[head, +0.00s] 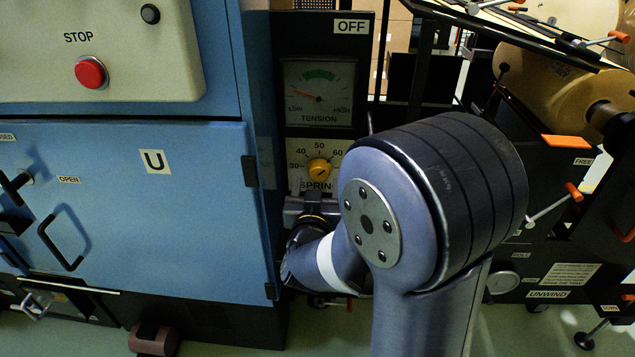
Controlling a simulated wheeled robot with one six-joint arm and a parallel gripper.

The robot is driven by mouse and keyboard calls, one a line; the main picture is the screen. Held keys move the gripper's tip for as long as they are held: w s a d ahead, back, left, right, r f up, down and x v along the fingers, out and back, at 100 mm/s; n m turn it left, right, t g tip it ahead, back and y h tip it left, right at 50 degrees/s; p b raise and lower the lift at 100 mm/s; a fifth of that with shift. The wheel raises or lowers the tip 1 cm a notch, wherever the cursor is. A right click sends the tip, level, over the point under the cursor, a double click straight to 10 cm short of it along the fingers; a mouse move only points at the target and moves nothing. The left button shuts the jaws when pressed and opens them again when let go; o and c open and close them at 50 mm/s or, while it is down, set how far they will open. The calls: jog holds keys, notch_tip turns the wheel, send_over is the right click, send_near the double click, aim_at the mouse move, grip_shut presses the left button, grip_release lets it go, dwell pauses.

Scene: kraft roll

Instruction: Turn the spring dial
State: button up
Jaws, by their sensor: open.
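The spring dial (319,169) is a small yellow-orange knob on a pale plate marked SPRING, with numbers 30, 40, 50 and 60 in view. The plate's right side is partly hidden behind my arm. I cannot read the knob's setting with certainty. My gripper (312,207) is just below the knob, in front of the plate's lower edge. It is open, though its fingertips are small and hard to make out. I see nothing held in it, and I cannot tell whether it touches the knob. The tension gauge (318,95) above has its needle toward LOW.
A blue cabinet (120,215) with a red STOP button (91,72) stands close on the left. My arm fills the centre right. Behind it on the right are a kraft roll (560,85), a dark frame and orange-tipped levers (574,191).

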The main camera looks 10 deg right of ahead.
aim_at(318, 175)
jog(key=shift+x, duration=1.5)
jog(key=c, duration=1)
jog(key=shift+o, duration=0.2)
